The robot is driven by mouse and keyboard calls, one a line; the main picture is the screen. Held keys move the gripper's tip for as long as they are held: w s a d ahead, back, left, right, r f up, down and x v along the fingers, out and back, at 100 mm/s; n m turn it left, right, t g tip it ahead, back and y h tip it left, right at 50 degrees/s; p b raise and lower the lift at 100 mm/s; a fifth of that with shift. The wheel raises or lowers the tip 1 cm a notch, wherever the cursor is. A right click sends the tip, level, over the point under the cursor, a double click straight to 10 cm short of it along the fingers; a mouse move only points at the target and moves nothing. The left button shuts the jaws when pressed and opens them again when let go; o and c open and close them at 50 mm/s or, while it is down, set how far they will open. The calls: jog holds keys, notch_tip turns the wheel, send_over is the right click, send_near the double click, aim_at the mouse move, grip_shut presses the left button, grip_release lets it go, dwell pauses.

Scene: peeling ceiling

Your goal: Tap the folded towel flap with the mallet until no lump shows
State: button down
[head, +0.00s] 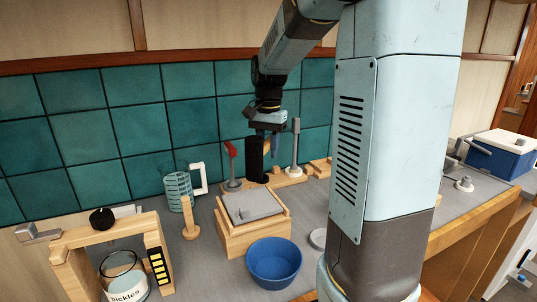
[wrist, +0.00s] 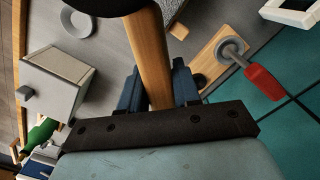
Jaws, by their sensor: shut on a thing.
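My gripper (wrist: 158,92) is shut on the wooden handle of the mallet (wrist: 149,55). The mallet's dark head is cut off at the top of the wrist view. In the head view my gripper (head: 270,137) is near the tiled wall, with the black mallet head (head: 254,160) below and left of it. A grey folded piece, seemingly the towel (head: 262,203), lies on a wooden box in front of the mallet, apart from it. Its surface looks uneven; I cannot tell how large any lump is. In the wrist view the towel (wrist: 174,8) is mostly hidden behind the mallet.
A blue bowl (head: 274,262) stands in front of the wooden box (head: 241,240). A red-handled clamp (head: 231,168) and a grey post (head: 295,147) stand near the mallet. A pickles jar (head: 125,281) is at left. A lidded box (wrist: 62,82) shows in the wrist view.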

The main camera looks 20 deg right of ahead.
jog(key=shift+r, duration=0.2)
dwell(0.4)
jog(key=shift+f, duration=2.85)
jog(key=c, duration=1.4)
grip_release()
grip_shut()
